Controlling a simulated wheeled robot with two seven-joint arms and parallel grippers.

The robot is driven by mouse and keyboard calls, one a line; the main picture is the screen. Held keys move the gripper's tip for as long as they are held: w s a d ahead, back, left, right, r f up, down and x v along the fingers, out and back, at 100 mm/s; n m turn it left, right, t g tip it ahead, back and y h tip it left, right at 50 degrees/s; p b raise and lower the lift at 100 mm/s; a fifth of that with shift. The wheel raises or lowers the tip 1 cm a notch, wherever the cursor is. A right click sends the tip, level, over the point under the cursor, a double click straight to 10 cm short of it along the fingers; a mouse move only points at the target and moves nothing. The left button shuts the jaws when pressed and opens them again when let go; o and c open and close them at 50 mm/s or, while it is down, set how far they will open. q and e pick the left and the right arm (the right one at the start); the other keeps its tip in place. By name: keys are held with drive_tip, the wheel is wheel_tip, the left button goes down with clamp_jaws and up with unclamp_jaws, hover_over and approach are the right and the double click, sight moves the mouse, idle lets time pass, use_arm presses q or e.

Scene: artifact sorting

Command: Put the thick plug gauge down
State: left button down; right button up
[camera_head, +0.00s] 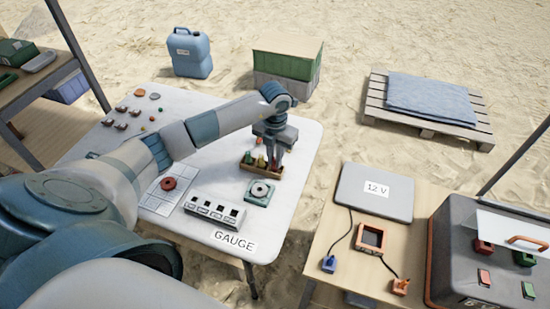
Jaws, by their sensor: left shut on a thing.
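My left gripper (271,162) points down over a small wooden rack (249,168) on the white table. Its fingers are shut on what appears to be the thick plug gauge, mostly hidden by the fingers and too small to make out. Small coloured gauge handles (260,161) stand in the rack beside the fingers. I cannot tell whether the held gauge touches the rack. My right gripper is not in view.
On the white table (300,140) are a green block with a round ring (261,191), a slotted grey box (214,212), a red ring (169,184) on a white grid and several small parts. A 12 V case (350,190) lies on the table at right.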

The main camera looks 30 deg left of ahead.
use_arm(q)
drive_tip(key=shift+f, duration=0.5)
drive_tip(key=shift+f, duration=0.15)
drive_tip(key=c, duration=1.8)
unclamp_jaws()
drive_tip(key=shift+o, duration=0.2)
drive_tip(key=shift+r, duration=0.25)
